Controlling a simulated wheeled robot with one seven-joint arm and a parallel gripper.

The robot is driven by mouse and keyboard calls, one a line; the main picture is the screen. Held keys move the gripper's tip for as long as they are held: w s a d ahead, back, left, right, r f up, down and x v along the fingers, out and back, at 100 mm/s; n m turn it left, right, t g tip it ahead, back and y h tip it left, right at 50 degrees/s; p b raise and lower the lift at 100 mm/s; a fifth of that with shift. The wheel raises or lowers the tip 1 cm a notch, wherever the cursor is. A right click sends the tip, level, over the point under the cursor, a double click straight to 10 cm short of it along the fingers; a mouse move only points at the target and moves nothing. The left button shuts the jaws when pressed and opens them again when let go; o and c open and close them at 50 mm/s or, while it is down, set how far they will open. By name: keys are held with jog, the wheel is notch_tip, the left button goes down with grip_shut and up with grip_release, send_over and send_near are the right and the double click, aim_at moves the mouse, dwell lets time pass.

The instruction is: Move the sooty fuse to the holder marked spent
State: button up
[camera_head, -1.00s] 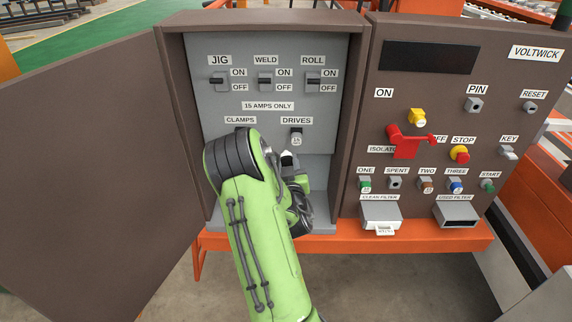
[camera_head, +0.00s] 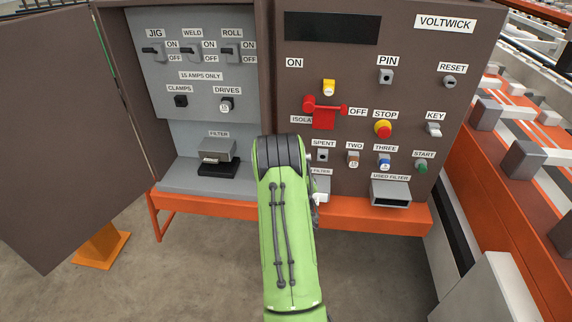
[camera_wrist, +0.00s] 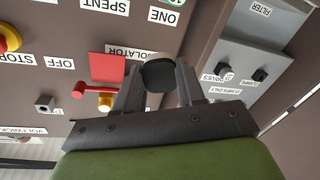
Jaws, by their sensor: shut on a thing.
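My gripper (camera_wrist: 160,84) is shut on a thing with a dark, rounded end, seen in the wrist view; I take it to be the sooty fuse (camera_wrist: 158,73). In the head view the gripper and the fuse are hidden behind my green arm. The holder marked spent (camera_head: 323,156) is a small grey socket with a dark opening, just right of my wrist, and looks empty. In the wrist view only its label (camera_wrist: 104,5) shows, at the top edge. The clamps holder (camera_head: 181,101) shows as a dark socket with no fuse standing out.
A fuse sits in the drives holder (camera_head: 227,104). Holders two (camera_head: 353,159) and three (camera_head: 384,161) hold fuses right of spent. The red isolator handle (camera_head: 323,116) juts out just above. The used filter box (camera_head: 391,194) is below. My arm hides holder one.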

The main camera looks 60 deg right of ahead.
jog(key=s+d+f+g+h+b, duration=0.1)
jog(key=s+d+f+g+b, duration=0.1)
jog(key=s+d+f, duration=0.4)
jog(key=shift+f+m+b, duration=0.4)
jog(key=shift+f+b, duration=0.25)
jog(key=shift+f, duration=0.15)
jog(key=shift+r+p, duration=0.1)
jog(key=shift+p, duration=0.25)
jog(key=shift+p+x, duration=2.85)
jog(key=shift+p, duration=0.55)
jog(key=shift+s+b, duration=0.1)
jog(key=shift+b, duration=0.8)
